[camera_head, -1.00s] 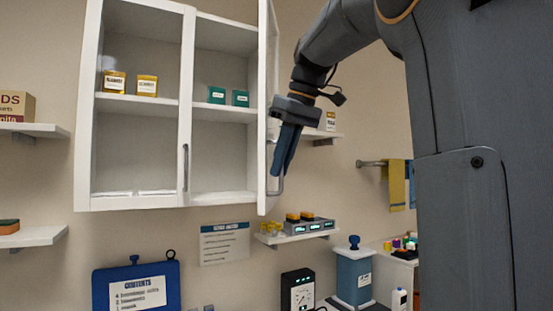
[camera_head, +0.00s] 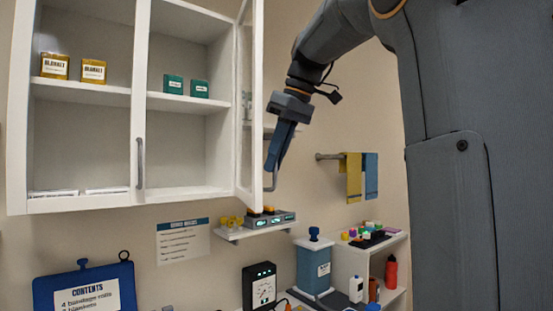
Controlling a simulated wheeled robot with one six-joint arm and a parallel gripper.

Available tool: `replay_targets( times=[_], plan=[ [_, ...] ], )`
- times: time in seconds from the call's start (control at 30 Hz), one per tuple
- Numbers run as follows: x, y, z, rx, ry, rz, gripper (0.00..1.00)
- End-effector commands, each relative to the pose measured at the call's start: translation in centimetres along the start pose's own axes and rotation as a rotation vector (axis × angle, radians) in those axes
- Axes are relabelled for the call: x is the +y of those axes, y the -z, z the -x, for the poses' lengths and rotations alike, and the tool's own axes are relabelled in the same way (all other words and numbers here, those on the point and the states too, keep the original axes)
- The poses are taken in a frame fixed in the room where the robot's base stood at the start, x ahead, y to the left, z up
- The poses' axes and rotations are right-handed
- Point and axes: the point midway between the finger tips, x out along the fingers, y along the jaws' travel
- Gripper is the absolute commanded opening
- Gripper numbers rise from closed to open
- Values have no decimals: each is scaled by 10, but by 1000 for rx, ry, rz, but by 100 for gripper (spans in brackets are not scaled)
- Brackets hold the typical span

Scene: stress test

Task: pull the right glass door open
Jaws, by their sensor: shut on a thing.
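The right glass door (camera_head: 249,110) of the white wall cabinet (camera_head: 142,50) stands swung out, seen nearly edge-on with its white frame toward me. Its grey handle (camera_head: 270,181) is at the lower outer edge. My gripper (camera_head: 272,166) comes down from the upper right and is shut on this handle; the fingers hide the handle's upper part. The left glass door (camera_head: 80,120) is closed, with its grey vertical handle (camera_head: 140,162) near the cabinet's middle.
Boxes labelled blanket (camera_head: 54,66) and green boxes (camera_head: 173,84) stand inside the cabinet. Below are a small shelf with devices (camera_head: 255,222), a blue bin (camera_head: 313,265) and a black meter (camera_head: 260,287). Towels (camera_head: 357,176) hang on a rail at right.

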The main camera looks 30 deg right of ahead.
Motion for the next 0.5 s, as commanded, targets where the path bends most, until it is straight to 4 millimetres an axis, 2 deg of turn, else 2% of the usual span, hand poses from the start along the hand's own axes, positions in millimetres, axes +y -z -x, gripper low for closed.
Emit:
replay_targets(
  times=[0.03, 0.07, 0.1, 0.37, 0.5],
  plan=[
    [0, 0, 0, 1, 1, -2, 0],
    [0, 0, 0, 1, 1, -2, 10],
    [0, 0, 0, 1, 1, -2, 16],
    [0, 0, 0, 1, 0, -1, 16],
    [1, 0, 7, 2, -2, -1, 16]
  ],
)
